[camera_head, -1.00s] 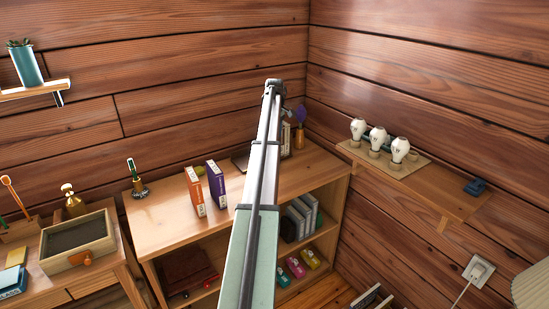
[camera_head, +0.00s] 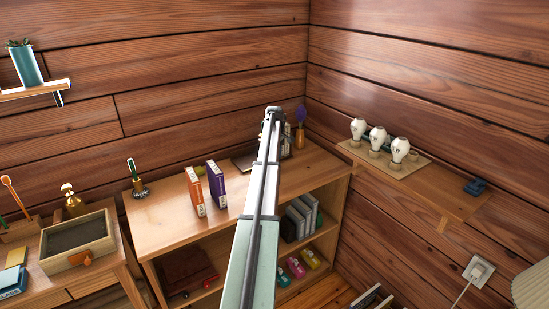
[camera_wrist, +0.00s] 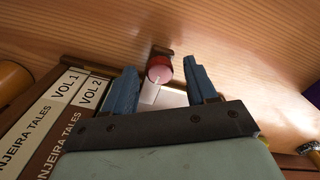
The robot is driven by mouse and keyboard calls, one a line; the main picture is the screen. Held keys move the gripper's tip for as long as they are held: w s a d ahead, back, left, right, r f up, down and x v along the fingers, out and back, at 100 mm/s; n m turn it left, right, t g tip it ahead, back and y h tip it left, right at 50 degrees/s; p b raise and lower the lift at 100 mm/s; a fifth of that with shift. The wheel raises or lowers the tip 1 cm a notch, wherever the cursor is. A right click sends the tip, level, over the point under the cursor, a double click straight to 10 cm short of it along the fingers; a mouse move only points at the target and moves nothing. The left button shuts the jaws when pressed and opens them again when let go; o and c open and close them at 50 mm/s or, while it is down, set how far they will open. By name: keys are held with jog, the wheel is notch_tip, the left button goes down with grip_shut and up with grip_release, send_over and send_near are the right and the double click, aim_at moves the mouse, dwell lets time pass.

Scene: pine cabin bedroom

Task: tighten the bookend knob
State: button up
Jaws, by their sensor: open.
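In the wrist view a round pinkish-red knob (camera_wrist: 158,74) with a pale streak by it sits in front of a small dark brown part. My gripper (camera_wrist: 161,67) is open, its two blue fingers on either side of the knob, with gaps showing between each finger and it. Two books marked VOL 1 (camera_wrist: 50,108) and VOL 2 (camera_wrist: 80,105) stand to the left of the fingers. The rest of the bookend is mostly hidden by my gripper. In the head view my arm covers the knob and the fingertips cannot be made out.
The wooden bookcase (camera_head: 160,225) carries an orange book (camera_head: 195,191) and a purple book (camera_head: 216,183) left of my arm. A vase with a purple top (camera_head: 300,130) stands at the back right. A wall shelf (camera_head: 440,195) holds several white bulbs. The bookcase's front left top is clear.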

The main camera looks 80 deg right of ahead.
jog(key=shift+c, duration=0.2)
jog(key=c, duration=1)
jog(key=shift+m, duration=0.4)
jog(key=m, duration=0.3)
jog(key=shift+m, duration=0.4)
jog(key=m, duration=0.3)
jog(key=shift+m, duration=0.3)
jog(key=m, duration=0.4)
jog(key=shift+m, duration=1.8)
